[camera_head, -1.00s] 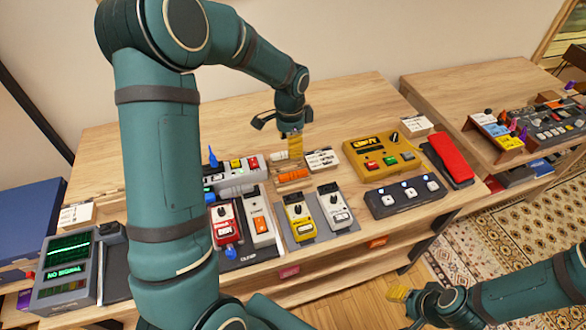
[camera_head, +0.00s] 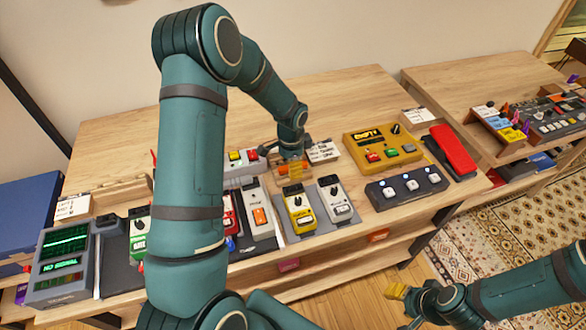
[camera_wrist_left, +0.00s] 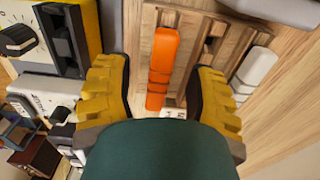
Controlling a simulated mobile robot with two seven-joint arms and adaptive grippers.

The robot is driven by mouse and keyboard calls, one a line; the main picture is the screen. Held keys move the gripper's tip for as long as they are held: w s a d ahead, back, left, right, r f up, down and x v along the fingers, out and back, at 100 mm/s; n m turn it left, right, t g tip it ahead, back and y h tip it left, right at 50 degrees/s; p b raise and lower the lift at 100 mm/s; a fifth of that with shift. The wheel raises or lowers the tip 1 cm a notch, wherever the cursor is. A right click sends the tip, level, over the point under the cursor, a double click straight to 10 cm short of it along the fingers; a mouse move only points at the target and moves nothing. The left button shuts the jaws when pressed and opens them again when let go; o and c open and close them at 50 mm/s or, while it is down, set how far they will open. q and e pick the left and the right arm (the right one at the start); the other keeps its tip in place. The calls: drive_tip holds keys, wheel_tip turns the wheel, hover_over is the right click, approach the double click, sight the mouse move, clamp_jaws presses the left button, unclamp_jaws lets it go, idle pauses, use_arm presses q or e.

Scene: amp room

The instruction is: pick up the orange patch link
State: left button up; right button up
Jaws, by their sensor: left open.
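The orange patch link (camera_wrist_left: 160,66) lies lengthwise on a slotted wooden rack (camera_wrist_left: 196,22) in the left wrist view. My left gripper (camera_wrist_left: 163,78) is open, with one yellow finger on each side of the link and a gap to both. In the head view my left gripper (camera_head: 292,170) is over the rack behind the pedals and mostly covers the link. My right gripper (camera_head: 397,292) is low at the right, in front of the bench; its finger opening is not clear.
A white link (camera_wrist_left: 256,68) lies to the right in the wrist view. A yellow pedal (camera_head: 298,214), a white pedal (camera_head: 336,203) and a yellow box (camera_head: 383,150) stand close to the rack. A card (camera_head: 322,152) is beside it. The bench top behind is clear.

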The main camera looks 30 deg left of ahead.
use_arm(q)
drive_tip(key=shift+f, duration=0.35)
drive_tip(key=shift+f, duration=0.25)
idle(0.3)
clamp_jaws()
